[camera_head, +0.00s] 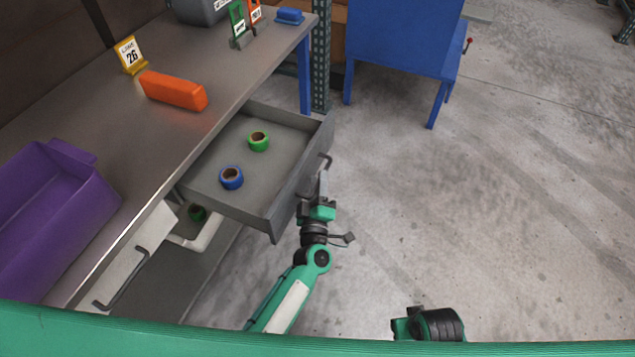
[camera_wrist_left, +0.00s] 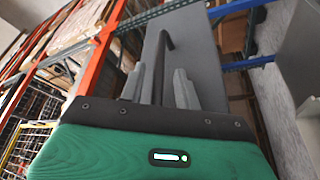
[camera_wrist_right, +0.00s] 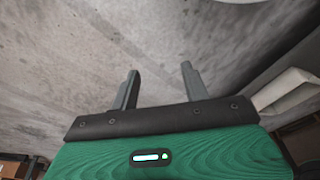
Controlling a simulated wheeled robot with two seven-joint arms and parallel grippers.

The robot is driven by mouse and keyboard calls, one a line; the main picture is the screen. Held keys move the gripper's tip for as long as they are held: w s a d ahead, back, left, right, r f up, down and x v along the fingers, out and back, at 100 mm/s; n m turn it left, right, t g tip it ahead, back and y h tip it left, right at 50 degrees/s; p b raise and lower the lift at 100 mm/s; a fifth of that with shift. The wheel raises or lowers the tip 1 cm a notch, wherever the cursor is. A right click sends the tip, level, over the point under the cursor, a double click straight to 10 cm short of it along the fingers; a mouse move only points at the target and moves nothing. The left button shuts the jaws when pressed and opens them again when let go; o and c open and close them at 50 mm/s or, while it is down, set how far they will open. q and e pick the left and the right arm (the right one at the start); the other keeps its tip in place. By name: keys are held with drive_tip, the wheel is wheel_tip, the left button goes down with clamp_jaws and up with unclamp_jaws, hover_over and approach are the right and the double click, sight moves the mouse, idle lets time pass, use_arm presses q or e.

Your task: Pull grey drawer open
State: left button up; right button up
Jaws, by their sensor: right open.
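The grey drawer (camera_head: 280,205) is pulled out from under the bench, with a blue tape roll (camera_head: 231,178) and a green tape roll (camera_head: 259,141) inside. Its dark handle (camera_head: 326,160) is on the front panel. My left gripper (camera_head: 322,188) is at this handle. In the left wrist view, the handle bar (camera_wrist_left: 162,70) runs between the two fingers of my left gripper (camera_wrist_left: 160,85), with gaps showing on both sides. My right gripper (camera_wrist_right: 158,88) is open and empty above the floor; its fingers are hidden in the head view.
The bench top (camera_head: 200,55) holds an orange block (camera_head: 173,91), a purple bin (camera_head: 55,215) and a yellow sign (camera_head: 130,55). A white drawer (camera_head: 135,255) with a handle is at lower left. A blue cabinet (camera_head: 405,35) stands behind. The floor at right is clear.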

use_arm(q)
drive_tip(key=v, duration=1.3)
drive_tip(key=shift+s, duration=0.4)
use_arm(e)
drive_tip(key=shift+s+r, duration=0.15)
drive_tip(key=shift+r, duration=0.5)
use_arm(q)
drive_tip(key=shift+f, duration=0.1)
use_arm(e)
drive_tip(key=shift+f, duration=0.1)
